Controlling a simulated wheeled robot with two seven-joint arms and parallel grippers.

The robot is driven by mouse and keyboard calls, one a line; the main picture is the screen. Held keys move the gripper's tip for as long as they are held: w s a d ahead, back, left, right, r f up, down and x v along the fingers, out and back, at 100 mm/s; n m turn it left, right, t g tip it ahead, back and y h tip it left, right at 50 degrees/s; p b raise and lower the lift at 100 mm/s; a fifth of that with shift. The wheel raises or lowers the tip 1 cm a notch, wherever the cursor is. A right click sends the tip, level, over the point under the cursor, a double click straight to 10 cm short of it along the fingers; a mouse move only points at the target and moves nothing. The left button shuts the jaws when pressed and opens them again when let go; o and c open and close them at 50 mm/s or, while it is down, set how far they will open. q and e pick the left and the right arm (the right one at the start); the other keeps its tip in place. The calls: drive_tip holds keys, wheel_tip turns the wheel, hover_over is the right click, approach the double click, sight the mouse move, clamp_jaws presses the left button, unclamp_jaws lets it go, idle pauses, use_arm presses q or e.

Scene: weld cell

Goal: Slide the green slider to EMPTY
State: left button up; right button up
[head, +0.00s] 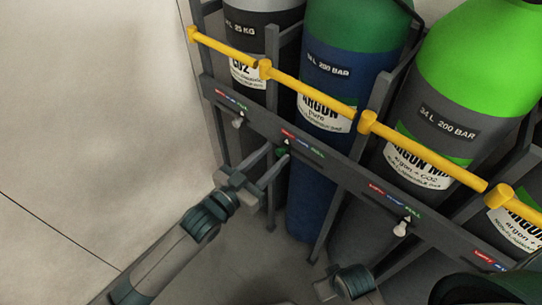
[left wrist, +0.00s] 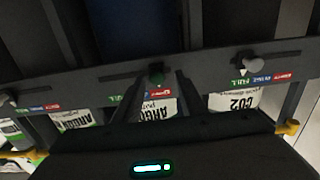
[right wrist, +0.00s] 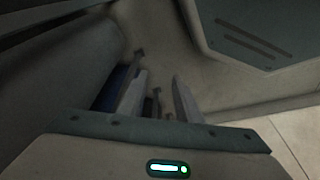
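The green slider (head: 282,152) sits in its slot on the dark rail under the blue and green ARGON bottle. In the left wrist view the green slider (left wrist: 156,78) is at the slot's end beside the red EMPTY label (left wrist: 156,93). My left gripper (head: 275,157) is at the rail, its fingers either side of the green slider. In the left wrist view gaps show between the slider and both fingers (left wrist: 158,88). My right gripper is low at the right in the head view; its own wrist view shows the fingers (right wrist: 160,85) apart with nothing between them.
White sliders (head: 238,122) (head: 401,228) sit on the same rail left and right. Yellow bars (head: 312,91) cross in front of the bottles, including a bright green one (head: 470,65). Dark uprights (head: 330,205) stand below the rail. The floor at the left is clear.

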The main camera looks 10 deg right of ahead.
use_arm(q)
drive_tip(key=v, duration=1.7)
drive_tip(key=shift+a, duration=0.2)
use_arm(e)
drive_tip(key=shift+s+r, duration=0.4)
drive_tip(key=shift+r, duration=0.35)
use_arm(q)
drive_tip(key=shift+f, duration=0.1)
use_arm(e)
drive_tip(key=shift+w+f, duration=0.1)
drive_tip(key=shift+w, duration=0.2)
